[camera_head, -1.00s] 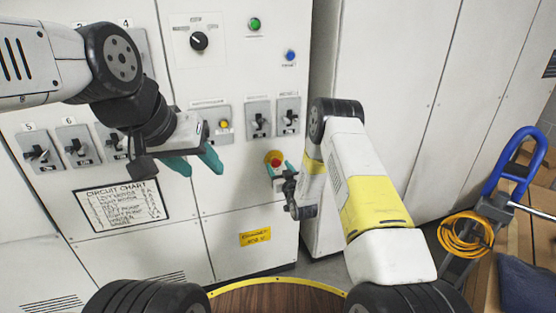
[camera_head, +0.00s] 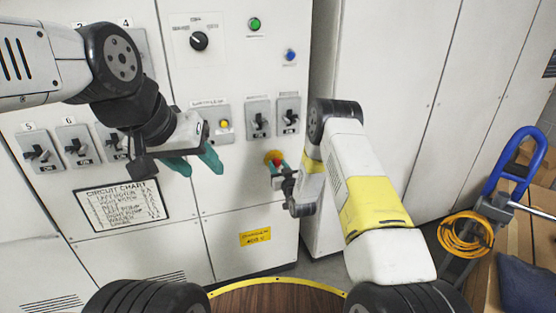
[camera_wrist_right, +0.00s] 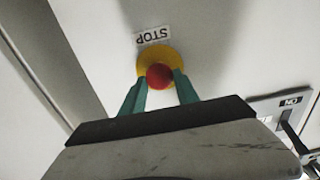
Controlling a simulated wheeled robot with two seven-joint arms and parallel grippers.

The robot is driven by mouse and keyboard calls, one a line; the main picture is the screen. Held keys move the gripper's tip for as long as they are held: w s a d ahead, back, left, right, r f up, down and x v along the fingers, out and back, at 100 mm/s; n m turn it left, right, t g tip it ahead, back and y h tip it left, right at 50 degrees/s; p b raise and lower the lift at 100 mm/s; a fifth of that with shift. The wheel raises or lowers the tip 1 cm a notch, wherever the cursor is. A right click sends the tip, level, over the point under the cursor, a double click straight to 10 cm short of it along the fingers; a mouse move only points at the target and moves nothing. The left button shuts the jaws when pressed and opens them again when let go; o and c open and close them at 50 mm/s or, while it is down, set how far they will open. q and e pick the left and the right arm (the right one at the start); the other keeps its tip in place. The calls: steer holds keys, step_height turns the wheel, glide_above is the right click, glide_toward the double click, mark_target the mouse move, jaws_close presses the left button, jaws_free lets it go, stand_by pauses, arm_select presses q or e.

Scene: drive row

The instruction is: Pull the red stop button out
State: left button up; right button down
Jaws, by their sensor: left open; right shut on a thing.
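The red stop button (camera_wrist_right: 159,76) sits on a yellow round base (camera_wrist_right: 152,60) on the cabinet front, under a STOP label (camera_wrist_right: 154,36). In the head view the button (camera_head: 276,162) is small, low on the cabinet's right side, partly hidden by my gripper. My right gripper (camera_wrist_right: 160,92) is shut on the red button, with one teal finger at each side of it. The right gripper also shows in the head view (camera_head: 279,168). My left gripper (camera_head: 194,163) is open and empty, in front of the cabinet to the left.
The cabinet carries a green button (camera_head: 254,24), a blue button (camera_head: 290,55), a black knob (camera_head: 199,41) and several toggle switches. A circuit chart (camera_head: 122,205) is at lower left. A blue-handled cart with a yellow cable coil (camera_head: 465,236) stands at right.

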steer(key=shift+s+d, duration=0.2)
steer(key=shift+s, duration=0.5)
steer(key=c, duration=0.9)
jaws_free()
steer(key=v, duration=0.7)
steer(key=shift+s, duration=0.3)
steer(key=shift+d, duration=0.15)
